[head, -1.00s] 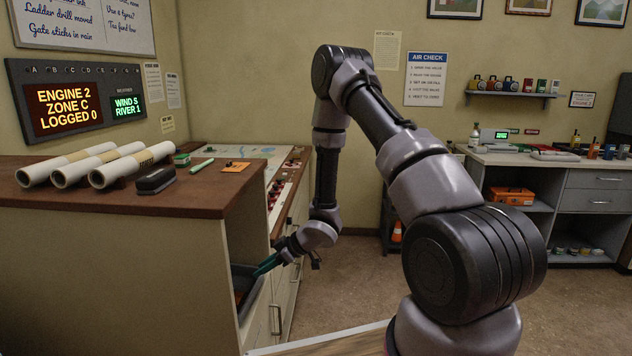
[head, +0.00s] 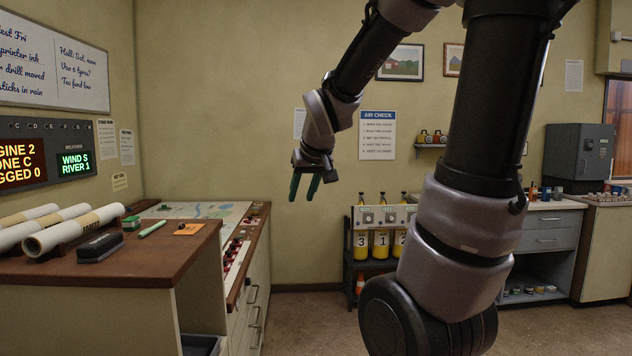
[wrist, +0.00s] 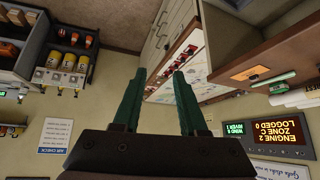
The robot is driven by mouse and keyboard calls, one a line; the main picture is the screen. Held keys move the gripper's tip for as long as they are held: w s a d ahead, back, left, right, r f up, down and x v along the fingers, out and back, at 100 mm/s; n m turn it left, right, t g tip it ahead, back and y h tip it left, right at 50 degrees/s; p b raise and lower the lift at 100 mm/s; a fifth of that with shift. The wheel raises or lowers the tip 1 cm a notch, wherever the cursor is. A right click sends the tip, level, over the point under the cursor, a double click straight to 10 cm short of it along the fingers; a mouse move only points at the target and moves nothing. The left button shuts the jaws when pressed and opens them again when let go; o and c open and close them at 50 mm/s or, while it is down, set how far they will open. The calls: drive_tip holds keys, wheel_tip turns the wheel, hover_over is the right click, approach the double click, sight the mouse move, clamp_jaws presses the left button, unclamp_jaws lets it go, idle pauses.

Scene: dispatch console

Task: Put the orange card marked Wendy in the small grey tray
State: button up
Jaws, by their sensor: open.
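A small orange card (head: 188,229) lies flat on the brown counter top (head: 150,262), near its back right corner. A small dark mark shows on it, but I cannot read a name. The card also shows in the wrist view (wrist: 252,73) at the right. A grey tray or bin (head: 203,345) shows only its rim at the bottom edge of the head view, in the open side below the counter top; I cannot tell whether it is the small grey tray. My gripper (head: 303,192) is open and empty, green fingers (wrist: 160,78) apart, high in the air to the right of the card.
A green marker (head: 152,228), a black block (head: 100,248), a small green item (head: 131,223) and rolled papers (head: 75,229) lie left of the card. A map desk (head: 205,210) with a control panel stands behind the counter. Yellow cylinders (head: 381,243) stand by the back wall.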

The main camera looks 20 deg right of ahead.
drive_tip(key=s+a+r+m+y, duration=0.1)
drive_tip(key=s+r, duration=0.1)
drive_tip(key=s, duration=0.5)
drive_tip(key=s+a+r+m+y, duration=0.1)
drive_tip(key=s+a+r+m, duration=0.1)
drive_tip(key=s, duration=0.5)
drive_tip(key=shift+s+r+g, duration=0.3)
drive_tip(key=shift+s+r, duration=0.05)
drive_tip(key=shift+r, duration=0.15)
drive_tip(key=shift+d, duration=0.1)
